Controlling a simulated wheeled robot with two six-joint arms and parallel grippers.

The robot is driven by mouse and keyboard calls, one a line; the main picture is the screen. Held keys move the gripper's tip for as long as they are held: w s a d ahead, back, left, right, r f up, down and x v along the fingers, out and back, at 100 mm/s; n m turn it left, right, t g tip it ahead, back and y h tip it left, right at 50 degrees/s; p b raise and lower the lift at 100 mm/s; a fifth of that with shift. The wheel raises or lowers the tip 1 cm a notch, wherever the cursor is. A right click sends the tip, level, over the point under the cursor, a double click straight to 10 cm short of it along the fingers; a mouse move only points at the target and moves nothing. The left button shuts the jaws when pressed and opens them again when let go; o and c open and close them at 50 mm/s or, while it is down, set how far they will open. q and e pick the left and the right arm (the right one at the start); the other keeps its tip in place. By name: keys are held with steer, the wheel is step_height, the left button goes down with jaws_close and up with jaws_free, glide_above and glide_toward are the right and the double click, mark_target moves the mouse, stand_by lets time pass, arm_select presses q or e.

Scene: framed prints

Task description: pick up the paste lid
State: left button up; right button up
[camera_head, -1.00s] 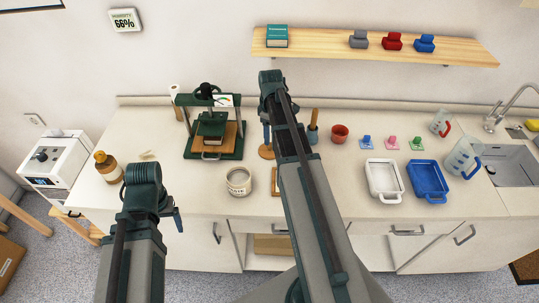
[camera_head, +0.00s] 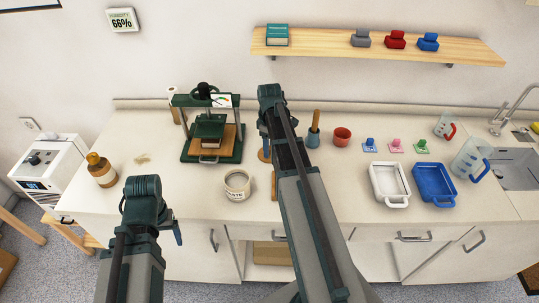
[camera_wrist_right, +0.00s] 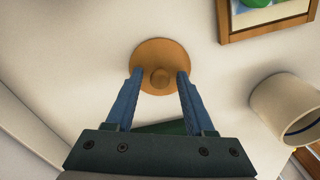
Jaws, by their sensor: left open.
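The paste lid (camera_wrist_right: 151,55) is a round, wooden-brown disc with a small knob, lying on the white counter. In the head view its edge (camera_head: 263,156) shows beside my right arm, which partly hides it. My right gripper (camera_wrist_right: 160,76) is open, with its two blue fingers over the lid, one on each side of the knob. Whether they touch it I cannot tell. The open paste jar (camera_head: 237,186) stands to the left of the lid in the head view and also shows in the wrist view (camera_wrist_right: 288,106). My left gripper (camera_head: 178,234) is open and empty, low at the left.
A green press (camera_head: 212,128) stands behind the jar. A framed print (camera_wrist_right: 262,17) lies near the lid. A brown bottle (camera_head: 101,171) is at the left. A red cup (camera_head: 342,136), a white tray (camera_head: 389,184) and a blue tray (camera_head: 434,184) stand to the right.

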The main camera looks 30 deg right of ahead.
jaws_close()
